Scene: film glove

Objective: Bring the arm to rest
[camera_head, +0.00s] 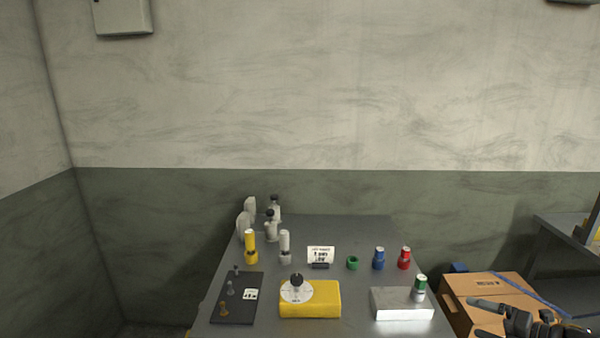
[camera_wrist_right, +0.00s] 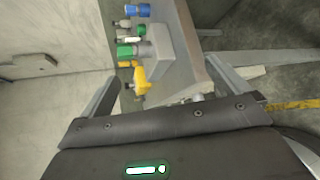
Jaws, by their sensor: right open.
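My right gripper (camera_head: 477,317) is at the lower right of the head view, in front of the cardboard box and right of the table (camera_head: 345,228). Its two fingers are apart. In the right wrist view the gripper (camera_wrist_right: 163,68) is open, with nothing held between its fingers. The table and its objects show beyond the fingers there, seen sideways. My left gripper is in neither view.
On the table are a yellow block (camera_head: 322,300) with a dial, a silver block (camera_head: 402,304) bearing a green-capped bottle (camera_head: 420,288), a dark mat (camera_head: 247,312), and blue (camera_head: 378,259) and red (camera_head: 404,259) bottles. A cardboard box (camera_head: 455,305) stands to the right.

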